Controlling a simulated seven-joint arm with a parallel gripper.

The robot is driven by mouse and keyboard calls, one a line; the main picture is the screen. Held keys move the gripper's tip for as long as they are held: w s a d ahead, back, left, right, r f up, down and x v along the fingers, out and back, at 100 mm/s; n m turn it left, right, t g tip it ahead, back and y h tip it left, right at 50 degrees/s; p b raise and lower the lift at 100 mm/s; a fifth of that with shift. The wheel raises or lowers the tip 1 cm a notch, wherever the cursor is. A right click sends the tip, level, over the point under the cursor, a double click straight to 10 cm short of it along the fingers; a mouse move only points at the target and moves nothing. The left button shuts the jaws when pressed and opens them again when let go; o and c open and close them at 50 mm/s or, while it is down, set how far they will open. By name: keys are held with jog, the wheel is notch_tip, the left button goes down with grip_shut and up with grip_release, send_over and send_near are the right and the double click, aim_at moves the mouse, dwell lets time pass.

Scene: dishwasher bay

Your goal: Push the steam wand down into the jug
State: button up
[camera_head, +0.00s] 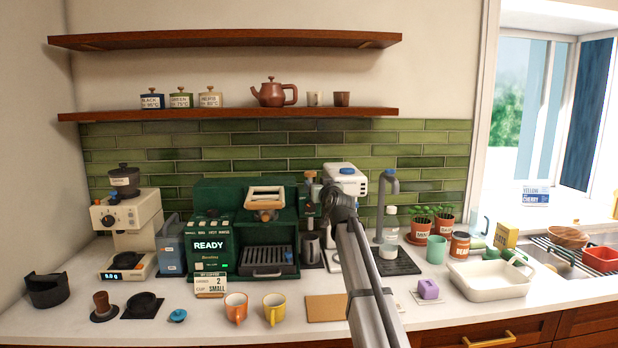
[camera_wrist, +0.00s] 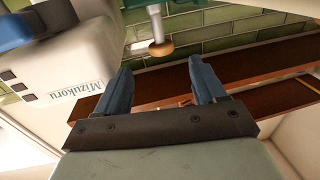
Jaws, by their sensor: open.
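The jug (camera_head: 311,246) is a dark metal vessel standing at the right end of the green coffee machine (camera_head: 209,255). Above it is a slim upright part (camera_head: 311,198) with a brownish top, which looks like the steam wand; whether its tip is inside the jug is too small to tell. In the wrist view a round wooden knob (camera_wrist: 161,48) on a pale stem, perhaps the wand's top, shows beyond my fingertips. My gripper (camera_wrist: 160,84) has two blue fingers spread apart with nothing between them. In the head view my arm hides its fingers, just right of the wand.
A white machine (camera_head: 345,180) marked Mizukoru stands close behind my arm; it fills the left of the wrist view (camera_wrist: 60,70). A grey tap (camera_head: 388,185) and a bottle (camera_head: 390,222) are to the right. Orange (camera_head: 236,308) and yellow (camera_head: 274,308) cups stand in front.

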aim_at(311, 177)
jog(key=w, duration=0.4)
jog(key=w+a, duration=0.1)
jog(key=w, duration=0.4)
jog(key=w+a, duration=0.1)
jog(key=w, duration=0.3)
jog(key=shift+w, duration=0.15)
